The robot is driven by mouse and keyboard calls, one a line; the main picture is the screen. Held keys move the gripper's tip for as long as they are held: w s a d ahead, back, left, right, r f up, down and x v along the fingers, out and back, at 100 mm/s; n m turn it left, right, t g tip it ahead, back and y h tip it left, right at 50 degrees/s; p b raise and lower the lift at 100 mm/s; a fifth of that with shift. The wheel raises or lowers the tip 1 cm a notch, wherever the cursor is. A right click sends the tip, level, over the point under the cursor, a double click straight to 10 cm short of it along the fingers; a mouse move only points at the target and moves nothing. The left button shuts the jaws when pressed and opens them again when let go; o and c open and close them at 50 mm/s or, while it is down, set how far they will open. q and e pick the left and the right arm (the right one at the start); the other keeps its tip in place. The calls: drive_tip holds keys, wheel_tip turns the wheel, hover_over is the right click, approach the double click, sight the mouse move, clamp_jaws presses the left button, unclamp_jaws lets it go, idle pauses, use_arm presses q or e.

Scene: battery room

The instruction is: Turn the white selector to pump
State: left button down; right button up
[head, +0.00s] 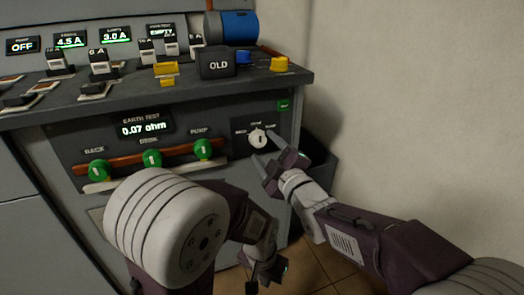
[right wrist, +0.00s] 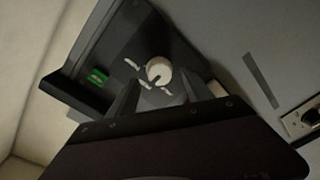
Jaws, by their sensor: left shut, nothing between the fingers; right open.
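The white selector (head: 257,137) is a small round knob on the dark front panel, below the worktop's right end. Small labels surround it; the right one appears to read PUMP. My right gripper (head: 263,149) is open just in front of and below the knob, its fingers pointing at the panel. In the right wrist view the knob (right wrist: 158,72) shows just beyond the gap between the open fingers (right wrist: 160,95), apparently not gripped. It bears a dark mark, but its setting is too small to tell. My left gripper (head: 266,280) is shut and empty, low near the floor.
Green knobs (head: 151,159) labelled BACK, DESK and PUMP sit left under the earth test display (head: 146,127), reading 0.07 ohm. A black OLD block (head: 217,65) and a yellow knob (head: 279,64) stand on the worktop. A bare wall is at right.

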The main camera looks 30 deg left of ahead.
sight(258, 139)
drive_tip(key=shift+b+x, duration=0.3)
drive_tip(key=shift+x, duration=1.15)
clamp_jaws()
